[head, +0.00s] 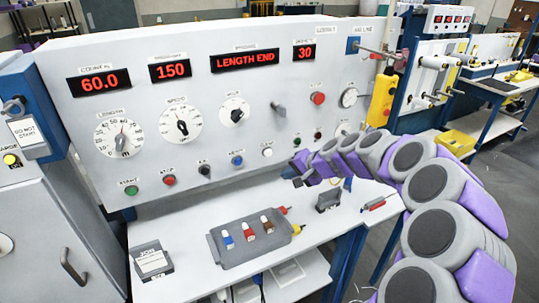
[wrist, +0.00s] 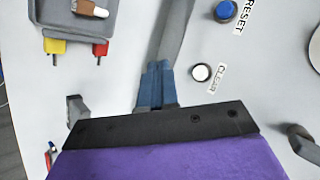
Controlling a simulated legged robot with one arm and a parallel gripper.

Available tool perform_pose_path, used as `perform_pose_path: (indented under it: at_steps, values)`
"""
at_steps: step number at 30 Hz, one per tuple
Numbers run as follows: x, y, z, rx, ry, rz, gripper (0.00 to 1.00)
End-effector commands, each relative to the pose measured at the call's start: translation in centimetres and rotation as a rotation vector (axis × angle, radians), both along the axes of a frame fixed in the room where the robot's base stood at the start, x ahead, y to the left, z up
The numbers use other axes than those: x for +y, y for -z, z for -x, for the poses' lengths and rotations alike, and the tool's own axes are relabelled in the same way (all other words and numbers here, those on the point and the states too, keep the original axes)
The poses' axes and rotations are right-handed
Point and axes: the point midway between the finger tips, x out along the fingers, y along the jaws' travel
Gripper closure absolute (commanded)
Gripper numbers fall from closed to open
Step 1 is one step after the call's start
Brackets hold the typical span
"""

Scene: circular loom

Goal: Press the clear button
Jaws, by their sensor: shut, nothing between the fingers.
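The clear button (head: 267,152) is a small white round button at the right of the lower button row on the grey panel. In the wrist view the white button (wrist: 201,72) sits beside a "CLEAR" label, right of my fingertips and apart from them. My gripper (head: 294,181) is in front of the panel, below and to the right of the button. In the wrist view my gripper (wrist: 157,68) shows its two blue fingers together, with nothing between them.
The blue reset button (head: 237,160) is just left of the clear button. A grey tray (head: 232,255) with several coloured connectors lies on the white table (head: 190,279). A dark block (head: 328,201) stands near my gripper. A red emergency button (head: 318,98) is higher up.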

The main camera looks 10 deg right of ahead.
Motion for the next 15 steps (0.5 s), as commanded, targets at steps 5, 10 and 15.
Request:
perform_pose_path:
  at_steps: [5,10,15]
  values:
    - [0.5,0.2,-1.5,0.004,-0.002,0.001,1.00]
    - [1.2,0.0,-3.7,0.000,0.000,0.003,1.00]
    - [2.0,0.1,-5.7,0.000,-0.001,0.003,1.00]
